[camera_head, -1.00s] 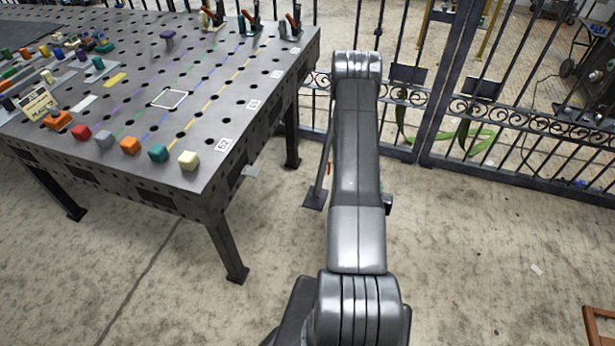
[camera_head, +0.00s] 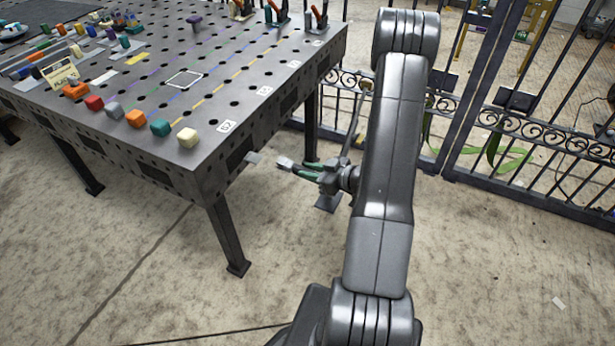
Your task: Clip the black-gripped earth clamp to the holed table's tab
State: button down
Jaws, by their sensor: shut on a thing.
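The holed table (camera_head: 215,150) stands at the left. Its small grey tab (camera_head: 253,158) sticks out from the near right edge, below the E2 label. My gripper (camera_head: 322,172) is to the right of the tab, beyond the table's edge, and points left toward it. It is shut on the earth clamp (camera_head: 297,167), which has dark grips and a pale grey jaw end facing the tab. A gap shows between the jaw end and the tab. The clamp is small here, and I cannot tell how far its jaws are open.
Several coloured blocks (camera_head: 136,118) line the table's near edge, with toggle clamps (camera_head: 275,12) at the back. A table leg (camera_head: 226,235) stands below the tab. A scrolled iron gate (camera_head: 510,125) runs behind my arm. The floor in front is clear.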

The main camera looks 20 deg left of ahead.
aim_at(291, 167)
jog(key=shift+s+a+r+n+g, duration=0.1)
jog(key=shift+s+a+n+g, duration=0.25)
jog(key=shift+s+n+g, duration=0.2)
jog(key=a, duration=0.2)
jog(key=shift+w+a, duration=0.1)
jog(key=shift+a, duration=0.3)
jog(key=shift+a+b, duration=0.15)
jog(key=shift+b, duration=0.25)
dwell(0.6)
jog(key=shift+a, duration=0.65)
jog(key=shift+a+b, duration=0.25)
jog(key=shift+b, duration=0.1)
dwell(0.5)
jog(key=shift+w+a, duration=0.1)
jog(key=shift+a, duration=0.55)
jog(key=shift+a+b, duration=0.5)
jog(key=shift+b, duration=0.15)
dwell(1.5)
